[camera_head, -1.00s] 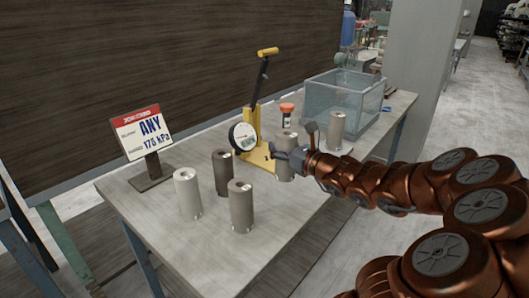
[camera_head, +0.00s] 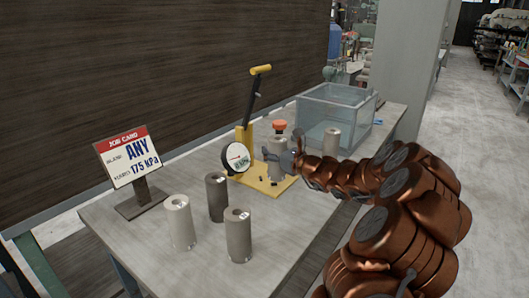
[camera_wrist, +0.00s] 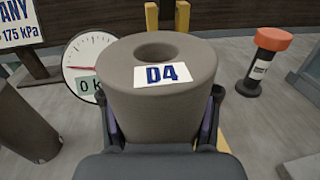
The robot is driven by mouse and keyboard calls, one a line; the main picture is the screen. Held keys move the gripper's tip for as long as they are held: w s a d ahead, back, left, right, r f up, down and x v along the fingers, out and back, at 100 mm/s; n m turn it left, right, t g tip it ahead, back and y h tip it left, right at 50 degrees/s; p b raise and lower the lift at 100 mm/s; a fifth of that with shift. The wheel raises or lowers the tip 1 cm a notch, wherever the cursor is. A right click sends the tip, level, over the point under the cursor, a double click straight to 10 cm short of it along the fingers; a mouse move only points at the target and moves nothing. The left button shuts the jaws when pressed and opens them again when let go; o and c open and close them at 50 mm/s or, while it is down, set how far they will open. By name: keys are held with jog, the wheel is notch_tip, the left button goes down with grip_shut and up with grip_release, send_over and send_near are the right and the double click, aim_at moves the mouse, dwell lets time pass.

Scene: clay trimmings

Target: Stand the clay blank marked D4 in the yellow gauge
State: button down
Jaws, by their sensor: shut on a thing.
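My gripper (camera_head: 291,150) is shut on the grey clay blank marked D4 (camera_head: 276,148). In the wrist view the blank (camera_wrist: 160,92) stands upright between my two fingers (camera_wrist: 161,120), its label facing me and its top hole showing. The yellow gauge (camera_head: 280,187) has a base plate, a post, a black lever with a yellow handle and a round dial (camera_head: 238,158). In the head view the blank is in front of the gauge's post, over the base plate. Whether its bottom touches the plate is hidden. The dial (camera_wrist: 88,62) also shows behind the blank in the wrist view.
Several other blanks stand on the table: a pale one (camera_head: 180,222), two darker ones (camera_head: 216,197) (camera_head: 238,235) and one (camera_head: 331,142) by the clear bin (camera_head: 340,108). An orange-capped item (camera_wrist: 262,62) stands right of my blank. A job card (camera_head: 128,158) stands at left.

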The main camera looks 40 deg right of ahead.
jog(key=shift+w+d+f+p, duration=0.15)
jog(key=shift+w+d+f, duration=0.15)
jog(key=shift+w+f, duration=0.45)
jog(key=shift+w+d+f+p, duration=0.1)
jog(key=shift+w+d+f, duration=0.3)
jog(key=shift+w, duration=0.6)
jog(key=shift+w+d+f+p, duration=0.15)
jog(key=shift+w+d+f, duration=0.05)
jog(key=shift+w+f, duration=0.6)
jog(key=shift+f, duration=0.1)
jog(key=shift+c, duration=1.4)
grip_release()
jog(key=s+d+b, duration=0.1)
jog(key=s+d, duration=0.1)
jog(key=s, duration=0.9)
jog(key=shift+s+d, duration=0.2)
jog(key=shift+s, duration=0.15)
